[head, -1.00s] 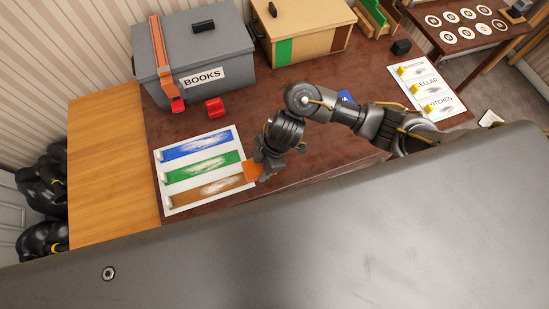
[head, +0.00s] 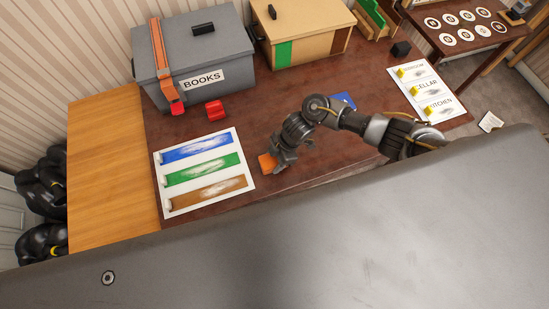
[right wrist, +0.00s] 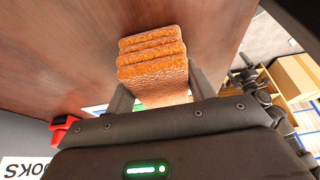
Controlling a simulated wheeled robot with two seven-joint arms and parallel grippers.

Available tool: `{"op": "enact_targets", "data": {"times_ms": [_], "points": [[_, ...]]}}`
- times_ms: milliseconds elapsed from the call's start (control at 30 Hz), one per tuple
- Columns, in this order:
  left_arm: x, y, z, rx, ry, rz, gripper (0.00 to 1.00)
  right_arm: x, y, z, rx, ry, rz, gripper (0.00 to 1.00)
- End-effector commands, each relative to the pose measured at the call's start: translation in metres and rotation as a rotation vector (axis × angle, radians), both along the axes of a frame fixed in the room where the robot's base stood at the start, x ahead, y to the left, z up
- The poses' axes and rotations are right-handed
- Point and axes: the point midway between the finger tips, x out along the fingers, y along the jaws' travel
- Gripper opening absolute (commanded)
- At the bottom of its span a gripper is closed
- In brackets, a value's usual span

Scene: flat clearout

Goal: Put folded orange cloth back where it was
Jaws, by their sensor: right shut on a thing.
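The folded orange cloth (right wrist: 152,60) is between the two fingers of my right gripper in the right wrist view, its layered folded edge facing out. In the head view the cloth (head: 266,163) shows as a small orange patch at the tip of my right gripper (head: 276,165), just right of the white sheet with blue, green and brown bands. The gripper is shut on the cloth. I cannot tell whether the cloth touches the table. A folded blue piece (head: 343,101) lies behind my right arm, partly hidden. My left gripper is not in view.
The banded sheet (head: 246,180) lies at the table's left. A grey BOOKS box (head: 222,52) and a wooden box (head: 312,47) stand behind it, with a red clip (head: 214,108) in front. A labelled card (head: 428,108) lies at the right. The dark tabletop (head: 200,213) around the gripper is mostly clear.

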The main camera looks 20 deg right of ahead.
Motion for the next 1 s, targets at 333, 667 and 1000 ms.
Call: {"op": "enact_targets", "data": {"times_ms": [333,667,1000], "points": [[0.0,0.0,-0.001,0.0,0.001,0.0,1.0,0.0,0.0,-0.002,0.0,-0.001,0.001,0.57],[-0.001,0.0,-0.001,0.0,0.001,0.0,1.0,0.0,0.0,-0.002,0.0,-0.001,0.001,0.76],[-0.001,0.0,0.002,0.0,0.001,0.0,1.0,0.002,-0.011,0.026,0.001,-0.005,0.001,0.76]]}}
